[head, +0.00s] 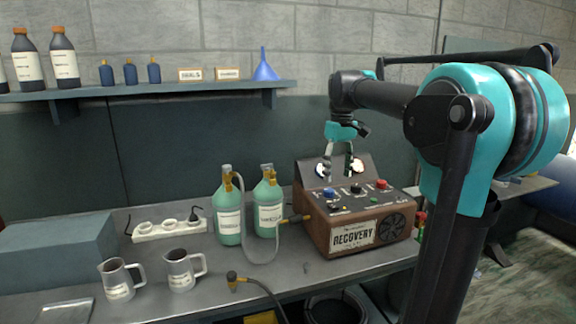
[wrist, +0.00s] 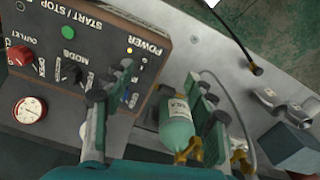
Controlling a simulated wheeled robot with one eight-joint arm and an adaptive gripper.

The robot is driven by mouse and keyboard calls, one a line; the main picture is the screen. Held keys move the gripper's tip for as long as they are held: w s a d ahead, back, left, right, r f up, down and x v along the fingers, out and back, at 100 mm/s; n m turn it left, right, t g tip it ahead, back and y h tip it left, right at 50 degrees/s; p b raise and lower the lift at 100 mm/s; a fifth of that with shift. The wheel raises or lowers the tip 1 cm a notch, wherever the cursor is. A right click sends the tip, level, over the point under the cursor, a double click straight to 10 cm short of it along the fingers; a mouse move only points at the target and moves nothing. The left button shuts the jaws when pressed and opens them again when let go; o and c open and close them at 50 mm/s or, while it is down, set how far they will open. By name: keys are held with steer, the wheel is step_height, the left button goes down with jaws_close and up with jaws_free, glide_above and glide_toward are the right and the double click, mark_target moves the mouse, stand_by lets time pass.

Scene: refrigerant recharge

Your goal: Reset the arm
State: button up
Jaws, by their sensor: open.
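My gripper (head: 339,174) hangs pointing down, open and empty, in front of the sloped gauge panel of the recovery machine (head: 318,232) in the head view. In the wrist view my gripper (wrist: 160,80) has its two fingers apart, with the machine's control panel (wrist: 100,50) on the left. A lit yellow dot shows by the POWER label. One green cylinder (wrist: 176,125) shows between and beyond the fingers. Whether the fingertips touch the panel cannot be told; they appear above it.
Two green cylinders (head: 229,217) (head: 268,205) stand left of the machine, with a hose between them. Two metal jugs (head: 118,281) (head: 180,270), a power strip (head: 170,230) and a grey box (head: 50,250) are on the bench. A shelf (head: 190,89) with bottles and a blue funnel (head: 264,66) is above.

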steer(key=s+d+f+m+t, duration=0.2)
steer(key=s+f+m, duration=0.1)
steer(key=s+f, duration=0.8)
steer(key=s+d+f+m+t, duration=0.2)
steer(key=s+f, duration=0.9)
steer(key=f, duration=0.8)
steer(key=shift+s+f+m, duration=0.35)
steer(key=shift+m, duration=0.15)
steer(key=shift+c, duration=0.6)
